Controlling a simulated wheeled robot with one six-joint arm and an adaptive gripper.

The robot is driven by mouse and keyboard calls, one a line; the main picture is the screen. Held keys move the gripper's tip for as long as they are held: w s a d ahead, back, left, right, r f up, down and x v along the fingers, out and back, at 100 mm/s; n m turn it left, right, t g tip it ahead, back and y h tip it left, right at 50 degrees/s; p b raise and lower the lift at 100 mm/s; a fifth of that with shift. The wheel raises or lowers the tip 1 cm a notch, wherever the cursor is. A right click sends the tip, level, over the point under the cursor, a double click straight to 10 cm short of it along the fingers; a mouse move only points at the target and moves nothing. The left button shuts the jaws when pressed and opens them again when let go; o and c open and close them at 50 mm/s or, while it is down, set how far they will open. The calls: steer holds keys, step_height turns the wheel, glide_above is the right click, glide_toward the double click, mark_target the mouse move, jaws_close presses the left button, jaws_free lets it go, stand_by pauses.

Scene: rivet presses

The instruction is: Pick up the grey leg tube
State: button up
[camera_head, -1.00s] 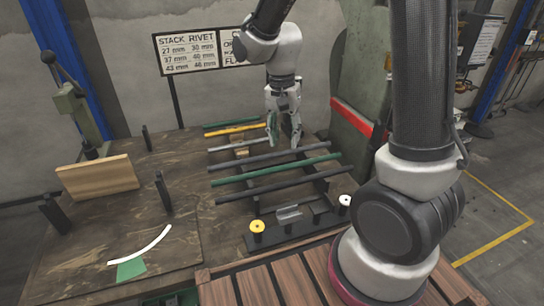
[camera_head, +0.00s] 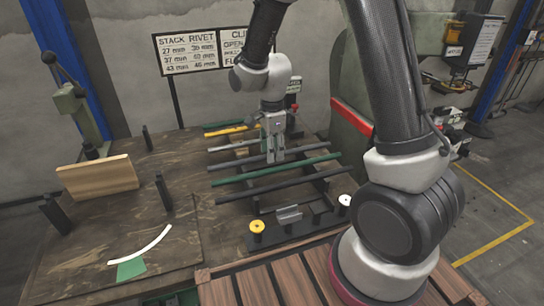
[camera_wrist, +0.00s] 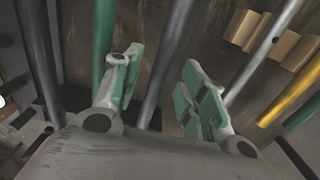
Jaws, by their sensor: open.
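A dark grey tube (camera_head: 232,164) lies across the rack on the table, between a light silver tube (camera_head: 226,147) behind it and a green tube (camera_head: 240,177) in front. My gripper (camera_head: 274,159) points down over the dark grey tube, with its fingers open and empty. In the wrist view the dark grey tube (camera_wrist: 168,65) runs between the two green-padded fingers, nearer the left one. I cannot tell whether the fingertips reach down past it. The silver tube (camera_wrist: 262,55) lies outside the right finger, and the green tube (camera_wrist: 103,45) is just outside the left finger.
A black tube (camera_head: 250,191) lies at the rack's front; a yellow tube (camera_head: 222,134) and another green tube (camera_head: 228,124) lie at the back. A fixture with a yellow spool (camera_head: 257,226) stands in front. A wooden block (camera_head: 98,177) stands at left.

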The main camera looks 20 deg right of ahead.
steer(key=shift+f, duration=0.35)
jaws_close()
steer(key=shift+r, duration=0.1)
